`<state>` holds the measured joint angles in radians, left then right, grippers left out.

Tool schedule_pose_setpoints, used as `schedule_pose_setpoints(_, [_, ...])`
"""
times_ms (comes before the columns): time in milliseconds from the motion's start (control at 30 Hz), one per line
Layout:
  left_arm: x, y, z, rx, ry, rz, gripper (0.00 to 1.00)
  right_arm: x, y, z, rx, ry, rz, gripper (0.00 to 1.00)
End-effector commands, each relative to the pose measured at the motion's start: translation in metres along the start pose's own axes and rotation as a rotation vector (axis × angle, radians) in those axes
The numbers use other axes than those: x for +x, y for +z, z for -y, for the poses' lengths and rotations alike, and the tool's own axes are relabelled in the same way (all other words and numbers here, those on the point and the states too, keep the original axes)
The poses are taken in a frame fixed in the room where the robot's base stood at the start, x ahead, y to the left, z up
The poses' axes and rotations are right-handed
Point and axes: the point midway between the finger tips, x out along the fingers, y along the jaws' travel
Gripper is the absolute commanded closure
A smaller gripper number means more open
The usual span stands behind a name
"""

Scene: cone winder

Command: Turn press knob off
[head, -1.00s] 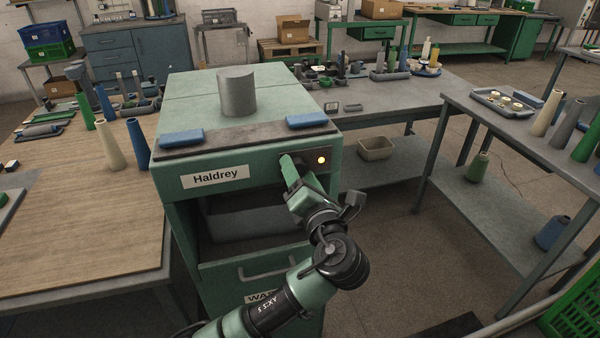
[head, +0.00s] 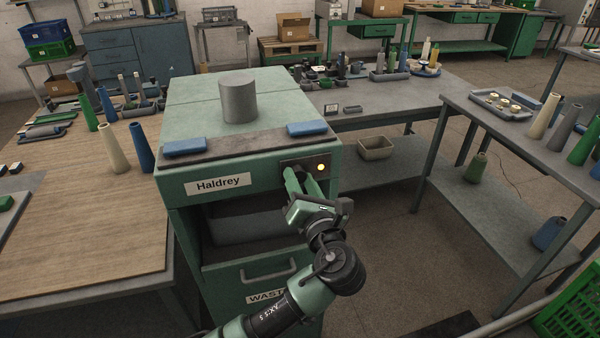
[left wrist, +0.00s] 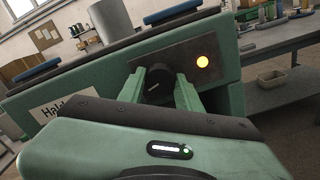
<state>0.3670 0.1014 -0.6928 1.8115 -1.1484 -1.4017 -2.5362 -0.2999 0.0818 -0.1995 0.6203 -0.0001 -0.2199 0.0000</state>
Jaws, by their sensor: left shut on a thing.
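The green press labelled Haldrey (head: 222,184) stands in the middle of the head view. Its dark control panel (head: 312,163) on the front right carries a lit yellow lamp (head: 321,167). In the left wrist view the round black knob (left wrist: 157,84) sits on the panel to the left of the lit lamp (left wrist: 203,62). My left gripper (head: 303,176) has its two green fingers on either side of the knob, shut on it. In the head view the fingers hide most of the knob. My right gripper is in neither view.
A grey cylinder (head: 239,97) and two blue pads (head: 185,147) (head: 307,128) rest on the press top. Below is an open recess and a drawer with a handle (head: 267,270). A wooden-topped table (head: 80,220) with cones stands left, grey tables right.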

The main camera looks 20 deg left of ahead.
Motion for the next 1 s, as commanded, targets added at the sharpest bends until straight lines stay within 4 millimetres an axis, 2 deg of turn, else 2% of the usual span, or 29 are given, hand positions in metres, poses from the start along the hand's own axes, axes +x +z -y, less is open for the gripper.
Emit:
schedule_pose_setpoints(33, [-0.001, 0.003, -0.002, -0.042, -0.002, -0.004, 1.0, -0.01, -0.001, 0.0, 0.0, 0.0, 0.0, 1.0])
schedule_pose_setpoints(100, [-0.001, 0.002, -0.001, -0.108, -0.002, -0.005, 1.0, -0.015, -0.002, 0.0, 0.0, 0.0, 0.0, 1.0])
schedule_pose_setpoints(400, [-0.001, 0.001, 0.0, -0.395, -0.001, -0.004, 1.0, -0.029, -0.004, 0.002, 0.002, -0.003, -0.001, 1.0])
schedule_pose_setpoints(667, [0.0, -0.001, 0.0, -0.644, 0.0, -0.004, 1.0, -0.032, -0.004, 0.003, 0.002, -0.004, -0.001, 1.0])
schedule_pose_setpoints(1000, [0.0, -0.002, 0.001, -0.961, 0.0, -0.003, 1.0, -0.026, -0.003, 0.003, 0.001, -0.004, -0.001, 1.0])
